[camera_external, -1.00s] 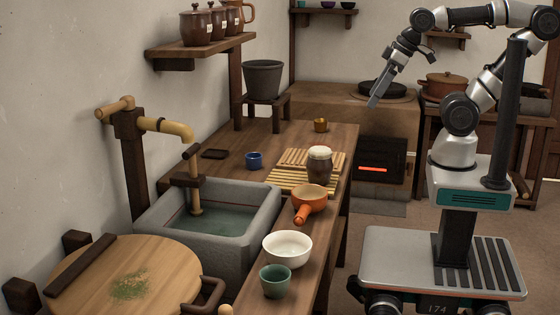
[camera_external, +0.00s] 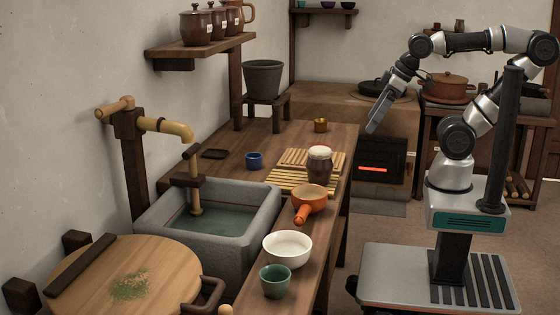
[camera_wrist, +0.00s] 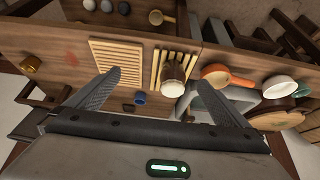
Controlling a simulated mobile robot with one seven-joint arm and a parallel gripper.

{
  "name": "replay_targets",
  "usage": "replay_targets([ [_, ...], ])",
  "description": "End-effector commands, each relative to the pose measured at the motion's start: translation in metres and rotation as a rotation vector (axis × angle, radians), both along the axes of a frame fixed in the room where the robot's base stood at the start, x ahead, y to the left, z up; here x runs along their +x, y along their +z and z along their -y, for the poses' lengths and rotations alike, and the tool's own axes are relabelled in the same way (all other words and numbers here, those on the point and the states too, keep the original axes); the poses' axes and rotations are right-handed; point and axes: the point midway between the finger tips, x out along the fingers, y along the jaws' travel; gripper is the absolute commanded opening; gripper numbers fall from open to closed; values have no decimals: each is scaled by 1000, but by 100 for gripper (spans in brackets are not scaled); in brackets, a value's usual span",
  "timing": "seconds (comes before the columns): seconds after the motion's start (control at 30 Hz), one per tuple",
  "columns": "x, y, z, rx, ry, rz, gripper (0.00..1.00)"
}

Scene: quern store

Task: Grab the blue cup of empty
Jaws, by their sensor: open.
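The small blue cup (camera_external: 254,161) stands upright on the wooden counter, left of the slatted mats, with a dark flat dish to its left. I cannot make out whether anything is inside it. In the wrist view the blue cup (camera_wrist: 140,98) shows small, between my two spread fingers and well beyond them. My gripper (camera_external: 373,128) is open and empty, pointing down in the air to the right of the counter. In the wrist view my gripper (camera_wrist: 158,82) has its fingers wide apart with nothing between them.
A brown lidded jar (camera_external: 320,168) stands by the slatted mats. An orange pan (camera_external: 309,198), white bowl (camera_external: 287,249) and green cup (camera_external: 275,282) line the counter's near right edge. A brass cup (camera_external: 320,125) stands at the back. A stone sink (camera_external: 262,220) adjoins the counter.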

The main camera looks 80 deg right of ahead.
Motion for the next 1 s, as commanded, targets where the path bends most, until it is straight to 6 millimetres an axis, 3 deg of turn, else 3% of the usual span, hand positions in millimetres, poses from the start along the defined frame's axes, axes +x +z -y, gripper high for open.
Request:
replay_targets([
  [0.17, 0, -1, 0, 0, 0, 0, 100],
  [0.37, 0, -1, 0, 0, 0, 0, 67],
  [0.7, 5, 6, 1, -22, 26, -6, 67],
  [0.87, 42, 38, 6, -175, 227, -67, 67],
  [1.0, 102, 69, 10, -370, 556, -161, 67],
])
